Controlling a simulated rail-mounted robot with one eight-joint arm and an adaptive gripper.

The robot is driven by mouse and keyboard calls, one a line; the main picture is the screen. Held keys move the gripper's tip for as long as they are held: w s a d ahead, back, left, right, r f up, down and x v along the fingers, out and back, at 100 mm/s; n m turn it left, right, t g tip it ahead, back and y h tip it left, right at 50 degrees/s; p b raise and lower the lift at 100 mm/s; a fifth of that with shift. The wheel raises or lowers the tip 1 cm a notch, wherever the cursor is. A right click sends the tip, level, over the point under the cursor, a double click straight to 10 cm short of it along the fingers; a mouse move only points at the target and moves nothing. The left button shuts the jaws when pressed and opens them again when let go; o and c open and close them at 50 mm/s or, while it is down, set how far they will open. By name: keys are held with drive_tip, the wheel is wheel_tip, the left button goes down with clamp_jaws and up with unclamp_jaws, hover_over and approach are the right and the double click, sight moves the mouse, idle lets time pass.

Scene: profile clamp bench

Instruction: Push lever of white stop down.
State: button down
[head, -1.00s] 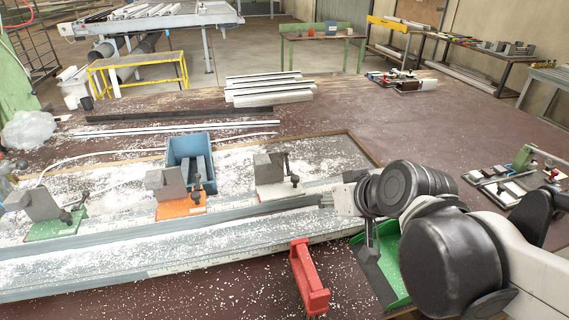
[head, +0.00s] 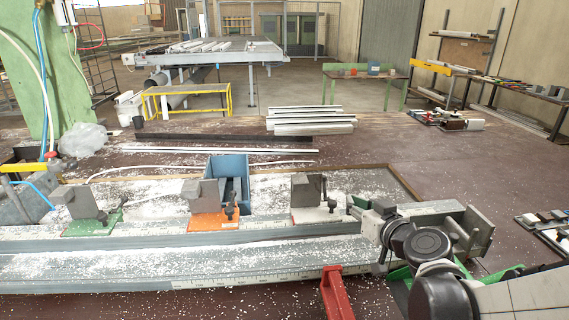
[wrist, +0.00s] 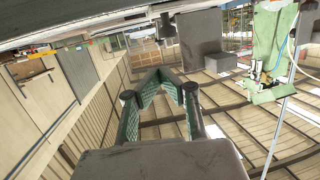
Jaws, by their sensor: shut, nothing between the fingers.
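The white stop (head: 308,191) is a grey block on a white plate on the clamp bench, the rightmost of three stops. Its dark lever (head: 331,205) stands on its right side. My gripper (head: 354,211) is just right of this lever in the head view, apart from it as far as I can tell. In the wrist view, which is upside down, the two green-padded fingers of my gripper (wrist: 156,75) meet at their tips with nothing between them. A grey stop block (wrist: 203,40) and a dark lever (wrist: 165,25) show beyond the tips.
The orange stop (head: 206,194) and green stop (head: 88,203) stand further left. A blue bin (head: 229,168) is behind the orange one. A long grey rail (head: 180,262) runs in front. A red handle (head: 336,293) rises at the front.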

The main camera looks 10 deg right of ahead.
sight(326, 179)
drive_tip(key=shift+d, duration=0.1)
idle(0.3)
drive_tip(key=b+x, duration=0.1)
drive_tip(key=x, duration=1.3)
drive_tip(key=shift+b, duration=0.3)
drive_tip(key=shift+w+d+r, duration=0.1)
drive_tip(key=shift+w, duration=0.05)
